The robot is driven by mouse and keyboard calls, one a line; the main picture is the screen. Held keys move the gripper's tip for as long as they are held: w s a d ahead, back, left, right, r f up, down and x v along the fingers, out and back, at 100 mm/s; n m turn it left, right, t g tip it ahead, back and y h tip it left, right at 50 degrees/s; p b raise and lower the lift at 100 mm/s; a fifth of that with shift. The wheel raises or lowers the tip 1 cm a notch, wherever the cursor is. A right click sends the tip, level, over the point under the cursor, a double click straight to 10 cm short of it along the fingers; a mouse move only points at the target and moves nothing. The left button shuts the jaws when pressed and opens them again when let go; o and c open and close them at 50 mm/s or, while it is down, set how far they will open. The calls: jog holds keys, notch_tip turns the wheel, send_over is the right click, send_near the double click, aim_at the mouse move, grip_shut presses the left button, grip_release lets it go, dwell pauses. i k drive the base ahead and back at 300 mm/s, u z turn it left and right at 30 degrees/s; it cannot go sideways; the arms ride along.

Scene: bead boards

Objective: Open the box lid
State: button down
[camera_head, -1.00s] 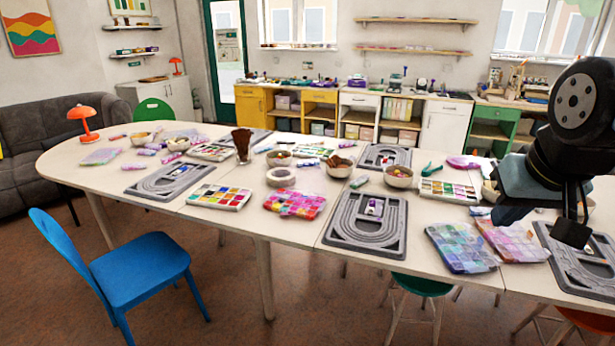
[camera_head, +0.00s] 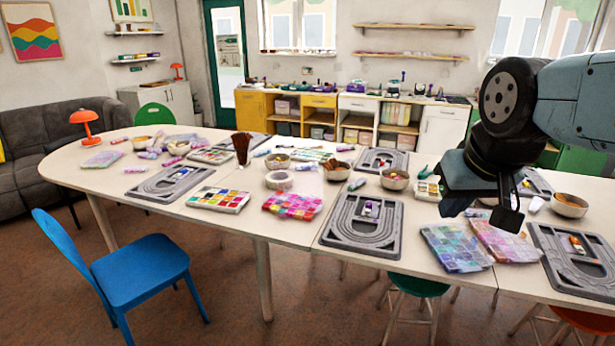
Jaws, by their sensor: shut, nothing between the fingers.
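Several flat boxes of coloured beads lie on the long white table. A blue-purple box (camera_head: 457,247) lies at the front right, with a pink-purple box (camera_head: 505,240) beside it. A pink-red box (camera_head: 293,206) and a white-edged box with coloured compartments (camera_head: 218,199) lie further left. I cannot tell which one is the task's box, nor clearly make out a lid's state. My gripper (camera_head: 507,219) is shut and empty, pointing down, and in the picture its tip overlaps the pink-purple box's upper part. It appears above the table; the height is hard to judge.
Grey bead boards lie on the table (camera_head: 258,230), one in the middle (camera_head: 338,243) and one at the right (camera_head: 545,272). Bowls (camera_head: 394,180) and a brush cup (camera_head: 242,158) stand behind. My arm hides part of the table's right side. A blue chair (camera_head: 145,268) stands in front.

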aim_at(305, 206)
jog(key=u, duration=0.05)
jog(key=i, duration=0.95)
jog(key=z, duration=0.1)
